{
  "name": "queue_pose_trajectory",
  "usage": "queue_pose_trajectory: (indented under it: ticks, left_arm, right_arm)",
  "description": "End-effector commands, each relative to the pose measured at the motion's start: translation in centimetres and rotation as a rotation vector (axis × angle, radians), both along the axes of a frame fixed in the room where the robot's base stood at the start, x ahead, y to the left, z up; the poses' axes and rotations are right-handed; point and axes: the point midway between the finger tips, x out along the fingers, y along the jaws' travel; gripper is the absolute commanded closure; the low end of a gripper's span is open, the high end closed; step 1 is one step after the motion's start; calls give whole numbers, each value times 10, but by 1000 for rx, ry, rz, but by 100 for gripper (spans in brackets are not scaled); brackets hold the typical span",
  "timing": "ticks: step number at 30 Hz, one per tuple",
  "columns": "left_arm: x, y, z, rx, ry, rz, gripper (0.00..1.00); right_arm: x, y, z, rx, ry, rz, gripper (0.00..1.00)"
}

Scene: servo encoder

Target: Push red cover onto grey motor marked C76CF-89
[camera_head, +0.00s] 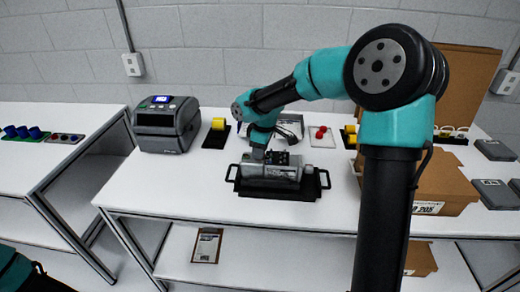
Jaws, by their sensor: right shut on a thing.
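A grey motor assembly (270,171) sits in a black tray with handles (245,188) in the middle of the table. The marking C76CF-89 is too small to read. My right gripper (262,152) points down at the left part of the motor's top, at or just above it. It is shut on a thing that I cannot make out. Small red parts (320,131), possibly covers, are on a white plate (323,141) behind and to the right. No red cover shows clearly at the motor. My left gripper is not in view.
A dark label printer (166,124) stands at the left. Cardboard boxes (445,185) and dark flat cases (495,150) are at the right. The table front left of the tray is clear.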

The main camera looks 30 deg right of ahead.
Motion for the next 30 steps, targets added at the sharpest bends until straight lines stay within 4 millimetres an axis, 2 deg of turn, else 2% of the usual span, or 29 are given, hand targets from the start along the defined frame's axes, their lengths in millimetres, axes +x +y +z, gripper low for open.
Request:
queue_pose_trajectory:
  ticks: [30]
  left_arm:
    - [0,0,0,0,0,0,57]
  right_arm:
    - [0,0,-7,0,1,0,87]
